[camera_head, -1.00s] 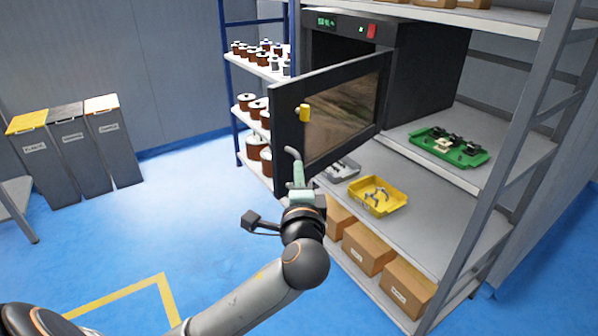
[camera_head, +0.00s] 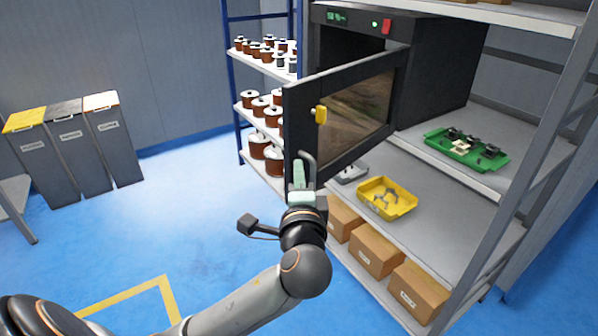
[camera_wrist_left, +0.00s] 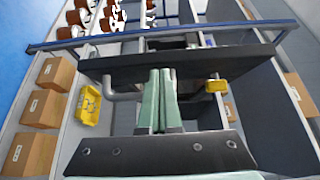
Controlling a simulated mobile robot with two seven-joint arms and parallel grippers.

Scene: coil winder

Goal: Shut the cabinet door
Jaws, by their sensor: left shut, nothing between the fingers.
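The cabinet door (camera_head: 350,115) is dark-framed with a window and stands open, swung out from the black cabinet (camera_head: 435,70) on the shelf. My left gripper (camera_head: 302,168) is shut and empty, with pale green fingers at the door's lower left edge. In the left wrist view the fingertips (camera_wrist_left: 161,72) reach the door's edge (camera_wrist_left: 215,62); I cannot tell whether they touch. My right gripper is not in view.
A yellow tray (camera_head: 387,198) with metal parts and a green tray (camera_head: 466,149) lie on the shelves. Cardboard boxes (camera_head: 376,251) stand below. Wire spools (camera_head: 262,103) fill the rack behind the door. Bins (camera_head: 70,150) stand far left. The blue floor at left is clear.

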